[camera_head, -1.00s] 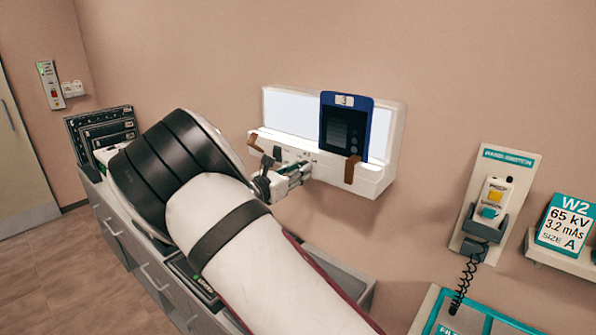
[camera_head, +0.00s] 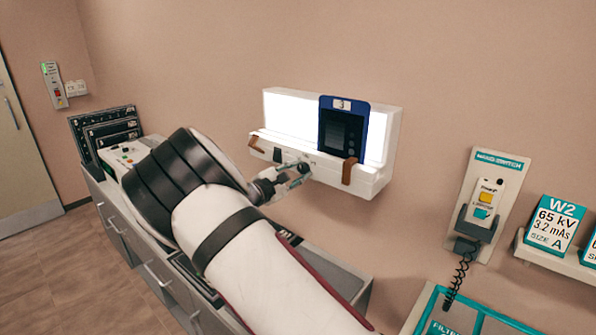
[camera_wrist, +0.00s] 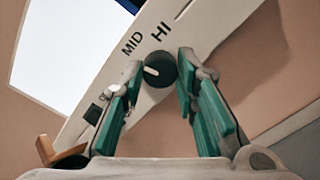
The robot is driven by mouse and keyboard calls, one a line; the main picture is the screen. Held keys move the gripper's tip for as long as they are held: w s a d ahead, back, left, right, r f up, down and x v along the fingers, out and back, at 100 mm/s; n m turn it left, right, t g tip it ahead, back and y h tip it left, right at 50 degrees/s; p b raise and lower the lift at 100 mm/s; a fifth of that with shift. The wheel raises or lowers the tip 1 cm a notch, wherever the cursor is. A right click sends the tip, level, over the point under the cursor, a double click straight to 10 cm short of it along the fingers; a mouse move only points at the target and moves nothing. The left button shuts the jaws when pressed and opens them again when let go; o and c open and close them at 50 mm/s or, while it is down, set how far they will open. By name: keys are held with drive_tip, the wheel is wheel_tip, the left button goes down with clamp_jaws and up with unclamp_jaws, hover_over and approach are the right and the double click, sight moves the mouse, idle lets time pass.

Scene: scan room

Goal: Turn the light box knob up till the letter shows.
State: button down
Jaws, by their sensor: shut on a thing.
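The white light box (camera_head: 290,112) is on the wall with its panel brightly lit. A dark film in a blue frame (camera_head: 357,108) marked 3 stands against its right half; I see faint grey patches on it but cannot make out a letter. My gripper (camera_head: 303,171) is at the box's lower front edge. In the wrist view the black round knob (camera_wrist: 160,70) sits between the green-padded fingers of my gripper (camera_wrist: 158,72), which is shut on it. The knob's white mark points left, with the printed words MID and HI beside it.
Brown clips (camera_head: 349,171) stick out from the box's front ledge. A hand switch (camera_head: 487,198) with a coiled cord hangs on the right wall, by a W2 card (camera_head: 558,222).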

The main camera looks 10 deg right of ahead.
drive_tip(key=shift+f+m, duration=0.1)
drive_tip(key=shift+m, duration=1)
drive_tip(key=shift+p, duration=0.3)
drive_tip(key=c, duration=1.2)
unclamp_jaws()
drive_tip(key=shift+c, duration=0.2)
drive_tip(key=shift+a, duration=0.1)
drive_tip(key=v, duration=1.2)
